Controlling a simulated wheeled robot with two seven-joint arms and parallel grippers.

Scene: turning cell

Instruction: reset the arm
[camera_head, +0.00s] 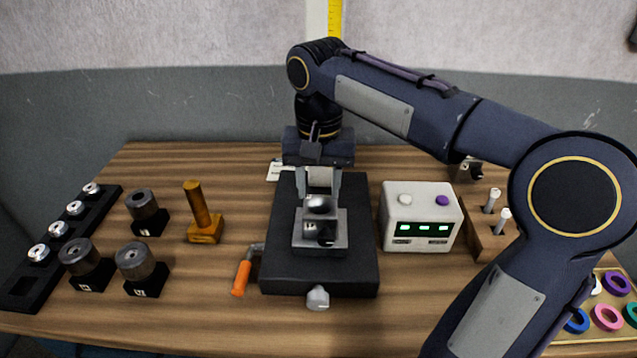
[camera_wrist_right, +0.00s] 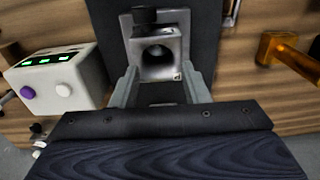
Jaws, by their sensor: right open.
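My right arm comes in from the right in the head view, reaches up and bends down to the middle of the table. My right gripper (camera_head: 319,183) points down over the black base plate (camera_head: 283,262), with its fingers apart. A grey metal block (camera_head: 321,246) with a dark round part sits on the plate just in front of the fingers. In the right wrist view the block (camera_wrist_right: 158,66), with a round bore, shows beyond the open fingers (camera_wrist_right: 160,92). I see nothing held between them. My left gripper is not in view.
A white box (camera_head: 421,216) with green displays stands right of the plate. An orange-handled crank (camera_head: 241,278) and a wooden-brown upright tool (camera_head: 203,213) are at left. Dark cylinders on blocks (camera_head: 138,262) and a black rack (camera_head: 62,245) stand further left. Coloured rings (camera_head: 608,317) lie front right.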

